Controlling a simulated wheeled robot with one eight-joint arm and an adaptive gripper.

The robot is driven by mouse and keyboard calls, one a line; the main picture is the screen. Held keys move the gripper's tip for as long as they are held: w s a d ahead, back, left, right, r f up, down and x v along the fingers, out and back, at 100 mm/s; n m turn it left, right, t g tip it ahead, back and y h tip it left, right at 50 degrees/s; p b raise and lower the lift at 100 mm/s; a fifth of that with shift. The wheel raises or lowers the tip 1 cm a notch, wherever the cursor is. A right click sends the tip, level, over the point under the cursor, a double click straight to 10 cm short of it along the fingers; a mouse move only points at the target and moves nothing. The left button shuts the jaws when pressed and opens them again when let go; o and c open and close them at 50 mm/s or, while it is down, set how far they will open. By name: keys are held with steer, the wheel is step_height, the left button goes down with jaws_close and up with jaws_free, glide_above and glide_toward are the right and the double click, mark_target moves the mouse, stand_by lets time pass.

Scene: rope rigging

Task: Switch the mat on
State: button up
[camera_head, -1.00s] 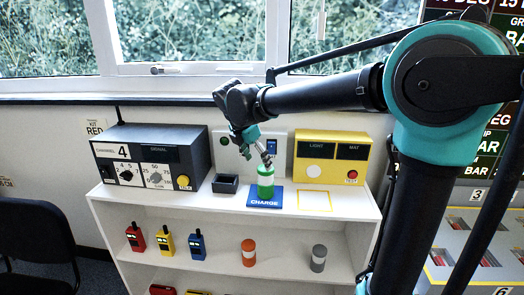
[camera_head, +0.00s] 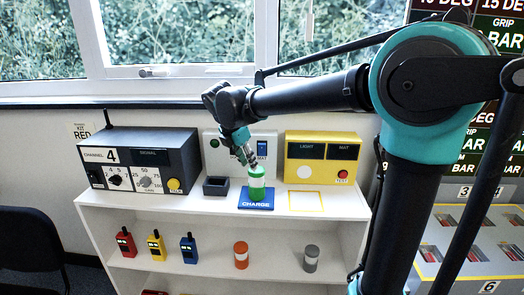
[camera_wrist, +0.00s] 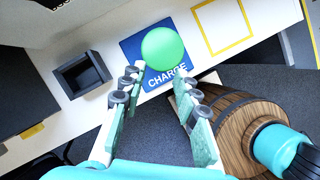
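The blue mat (camera_head: 243,205) marked CHARGE lies on the white shelf top; it also shows in the wrist view (camera_wrist: 130,50). A green and white cylinder (camera_head: 257,186) stands upright on it, its round green top (camera_wrist: 162,49) in the wrist view. A white panel (camera_head: 212,158) behind bears a blue switch (camera_head: 262,148), partly beside my gripper; its position is unclear. The yellow box (camera_head: 320,180) has a dark MAT window (camera_head: 343,152). My gripper (camera_head: 248,158) is open and empty, just above and behind the cylinder, fingers parted in the wrist view (camera_wrist: 155,90).
A grey channel unit (camera_head: 135,158) stands at left. A small dark open box (camera_head: 216,187) sits left of the mat, and a yellow outlined square (camera_head: 306,200) lies to its right. Radios and two cylinders stand on the lower shelf. A wooden barrel (camera_wrist: 240,130) shows in the wrist view.

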jaws_close()
stand_by(1.2)
